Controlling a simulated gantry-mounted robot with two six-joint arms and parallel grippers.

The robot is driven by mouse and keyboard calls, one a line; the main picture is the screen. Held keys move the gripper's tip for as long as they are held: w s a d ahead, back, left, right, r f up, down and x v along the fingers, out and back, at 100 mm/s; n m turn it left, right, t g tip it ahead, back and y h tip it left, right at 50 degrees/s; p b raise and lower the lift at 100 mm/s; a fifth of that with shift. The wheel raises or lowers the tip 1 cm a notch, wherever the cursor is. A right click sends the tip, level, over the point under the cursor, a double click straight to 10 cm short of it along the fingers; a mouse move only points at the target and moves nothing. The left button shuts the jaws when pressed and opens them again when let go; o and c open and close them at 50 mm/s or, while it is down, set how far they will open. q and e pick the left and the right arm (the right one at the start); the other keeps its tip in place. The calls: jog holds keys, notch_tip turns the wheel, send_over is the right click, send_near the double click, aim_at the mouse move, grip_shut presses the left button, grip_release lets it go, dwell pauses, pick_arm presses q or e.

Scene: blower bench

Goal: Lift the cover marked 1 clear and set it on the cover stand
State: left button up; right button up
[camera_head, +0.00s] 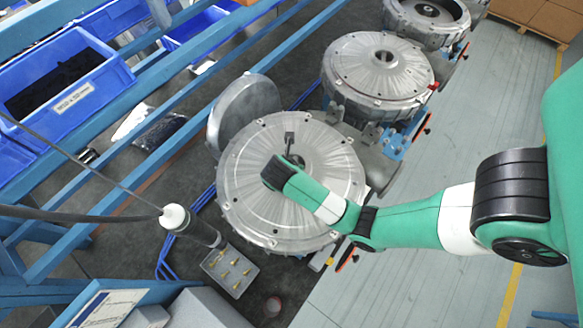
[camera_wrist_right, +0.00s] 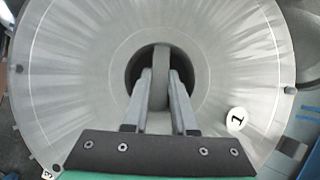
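The cover marked 1 (camera_head: 265,205) is a large round grey ribbed disc on the nearest blower housing in the head view. Its round label "1" (camera_wrist_right: 237,120) shows in the right wrist view. A grey bar (camera_wrist_right: 161,60) crosses the dark hole at its centre. My right gripper (camera_wrist_right: 161,75) has one finger on each side of this bar, with the tips very close to it; whether they press on it I cannot tell. My left gripper is not in view. I cannot clearly identify the cover stand.
A smooth grey disc (camera_head: 243,112) stands tilted behind the cover. A second covered housing (camera_head: 378,72) and an open one (camera_head: 427,15) stand further back. A tray of brass-coloured parts (camera_head: 230,272) and a hanging cylindrical tool (camera_head: 190,225) are at the left front. Blue bins (camera_head: 65,85) line the left.

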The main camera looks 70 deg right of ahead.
grip_shut()
jog(key=shift+w+r, duration=0.1)
jog(key=shift+r, duration=0.05)
dwell(0.9)
